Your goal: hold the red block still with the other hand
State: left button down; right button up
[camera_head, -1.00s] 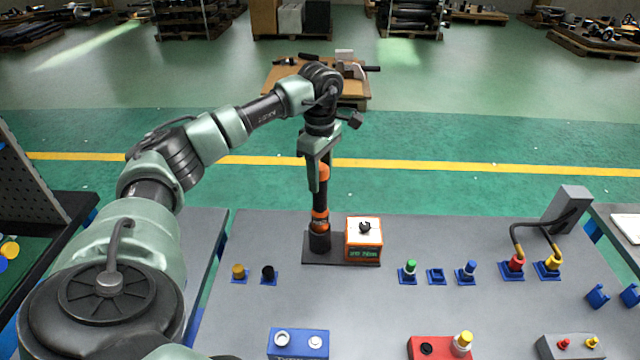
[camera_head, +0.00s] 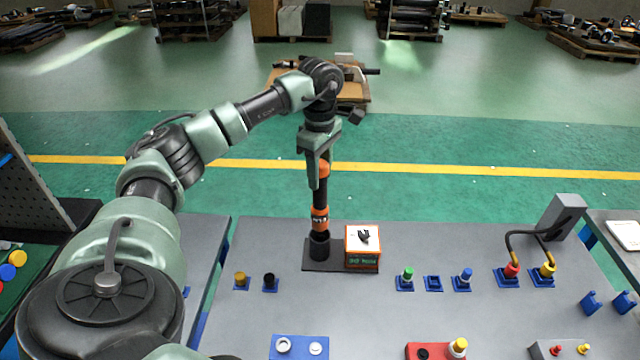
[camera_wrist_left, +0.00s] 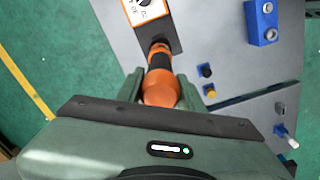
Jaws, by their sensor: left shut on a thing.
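The red block (camera_head: 420,352) sits at the bottom edge of the head view, partly cut off. It has a dark round hole and a yellow-topped white knob (camera_head: 458,347). My left gripper (camera_head: 317,178) is well away from it, further back to the left. It is shut on an upright orange and black tool (camera_head: 320,216), whose lower end is at a black base plate (camera_head: 320,266). In the left wrist view the fingers (camera_wrist_left: 160,88) are on both sides of the tool's orange part (camera_wrist_left: 161,90). My right gripper is not in view.
An orange-edged box (camera_head: 363,258) with a black knob stands beside the tool. A blue block (camera_head: 299,352) sits left of the red block. Small blue sockets with caps (camera_head: 433,284) and a cabled grey post (camera_head: 563,215) stand to the right. The middle of the grey table is bare.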

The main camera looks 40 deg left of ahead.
pick_arm(q)
jog(key=shift+r+p, duration=1.65)
jog(key=shift+r, duration=0.75)
dwell(1.0)
